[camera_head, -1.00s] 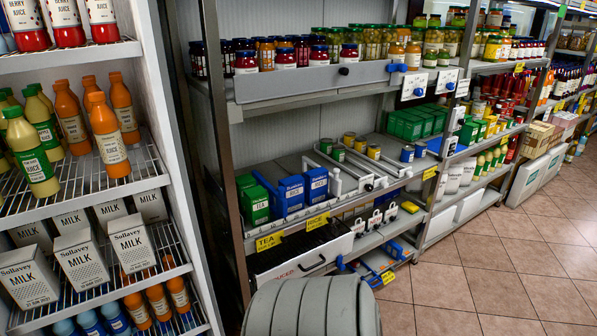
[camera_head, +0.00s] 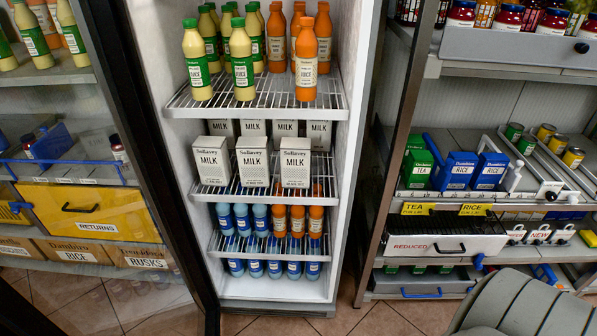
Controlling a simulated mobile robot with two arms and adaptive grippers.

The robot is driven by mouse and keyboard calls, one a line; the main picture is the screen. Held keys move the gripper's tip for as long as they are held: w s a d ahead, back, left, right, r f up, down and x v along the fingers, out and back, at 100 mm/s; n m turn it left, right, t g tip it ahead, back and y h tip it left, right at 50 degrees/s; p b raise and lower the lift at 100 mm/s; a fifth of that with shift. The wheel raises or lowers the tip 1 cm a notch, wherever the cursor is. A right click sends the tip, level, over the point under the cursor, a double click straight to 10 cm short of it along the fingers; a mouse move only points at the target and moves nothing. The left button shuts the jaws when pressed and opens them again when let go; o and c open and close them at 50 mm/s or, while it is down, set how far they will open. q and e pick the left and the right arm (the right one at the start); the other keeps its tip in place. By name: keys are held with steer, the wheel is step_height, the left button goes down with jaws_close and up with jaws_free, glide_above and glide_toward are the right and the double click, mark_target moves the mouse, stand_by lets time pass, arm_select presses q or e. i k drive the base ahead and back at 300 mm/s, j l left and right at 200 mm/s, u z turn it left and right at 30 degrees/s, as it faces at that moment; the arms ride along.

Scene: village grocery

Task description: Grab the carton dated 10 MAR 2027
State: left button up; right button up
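White milk cartons with black print stand upright on the middle wire shelf of the open fridge. The front row has a left carton (camera_head: 211,162), a middle carton (camera_head: 252,162) and a right carton (camera_head: 295,163). Several more cartons (camera_head: 319,133) stand behind them, their lower parts mostly hidden. The small date lines low on the front cartons are too small to read surely, and the back cartons' dates are hidden. Neither of my grippers is in view.
The fridge's glass door (camera_head: 150,150) stands open at the left. Juice bottles (camera_head: 306,60) fill the shelf above, and blue and orange bottles (camera_head: 278,222) the shelf below. A rack with a REDUCED drawer (camera_head: 430,246) stands right. Tiled floor (camera_head: 345,318) shows in front.

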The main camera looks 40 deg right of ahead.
mark_target(252, 154)
steer(key=z, duration=0.85)
